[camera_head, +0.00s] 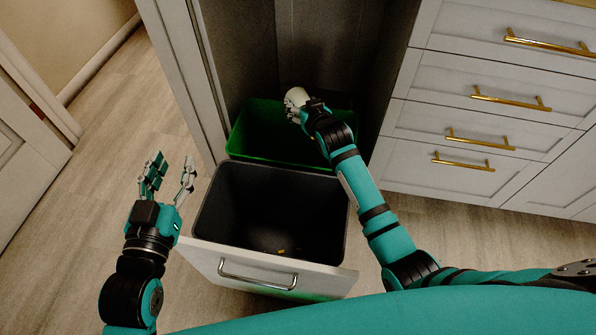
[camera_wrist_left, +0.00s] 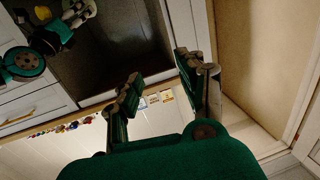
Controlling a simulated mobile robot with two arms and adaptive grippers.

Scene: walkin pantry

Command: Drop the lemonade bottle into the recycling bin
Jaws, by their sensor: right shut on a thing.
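A pale, whitish rounded thing (camera_head: 296,95), most likely the lemonade bottle, is in my right gripper (camera_head: 301,108). The gripper is shut on it above the green bin, and the fingers hide part of it. The green bin (camera_head: 240,140) is at the back of the pull-out drawer, and a dark grey bin (camera_head: 209,215) stands in front of it. No label shows which is for recycling. My left gripper (camera_head: 172,172) is open and empty, left of the bins. Its spread fingers also show in the left wrist view (camera_wrist_left: 158,72).
The pulled-out drawer front (camera_head: 312,277) with a metal handle stands near me. A small orange scrap (camera_head: 281,250) lies in the dark bin. Closed drawers (camera_head: 480,125) with brass handles are at the right. Bare floor (camera_head: 95,205) is at the left.

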